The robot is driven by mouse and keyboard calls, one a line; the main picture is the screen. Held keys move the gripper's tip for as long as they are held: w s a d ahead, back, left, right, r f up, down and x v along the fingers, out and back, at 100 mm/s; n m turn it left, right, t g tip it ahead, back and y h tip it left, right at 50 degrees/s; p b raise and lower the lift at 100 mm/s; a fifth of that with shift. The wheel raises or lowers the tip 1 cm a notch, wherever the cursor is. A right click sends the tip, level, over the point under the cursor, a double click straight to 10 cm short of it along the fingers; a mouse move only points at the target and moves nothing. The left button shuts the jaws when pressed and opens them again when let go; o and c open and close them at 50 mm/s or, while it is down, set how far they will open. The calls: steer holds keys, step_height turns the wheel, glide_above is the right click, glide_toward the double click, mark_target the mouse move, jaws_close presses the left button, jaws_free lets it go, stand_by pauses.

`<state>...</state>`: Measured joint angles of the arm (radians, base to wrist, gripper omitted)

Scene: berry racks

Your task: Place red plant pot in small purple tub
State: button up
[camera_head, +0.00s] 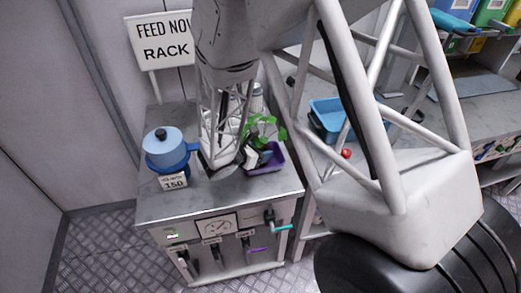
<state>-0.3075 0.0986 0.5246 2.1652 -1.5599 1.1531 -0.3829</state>
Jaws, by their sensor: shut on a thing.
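A plant with green leaves (264,128) stands at the small purple tub (277,163) on the grey cabinet top. The dark end of my gripper (253,156) is low beside the plant, at the tub's left side. It is shut on the plant's pot, which is mostly hidden behind my arm and the gripper. I cannot make out the pot's red colour, or whether its base touches the tub's floor.
A blue lidded pot (166,150) with a "150" label stands left on the cabinet (213,200). A "FEED NOW RACK" sign (160,40) stands behind. A blue bin (328,118) and small red ball (346,153) are on the right counter.

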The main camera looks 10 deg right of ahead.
steer(key=o, duration=1)
steer(key=shift+c, duration=0.2)
steer(key=shift+r, duration=0.15)
steer(key=shift+v, duration=1)
step_height(320, 180, up, 7)
steer(key=shift+s+a+r, duration=0.2)
steer(key=shift+a, duration=0.2)
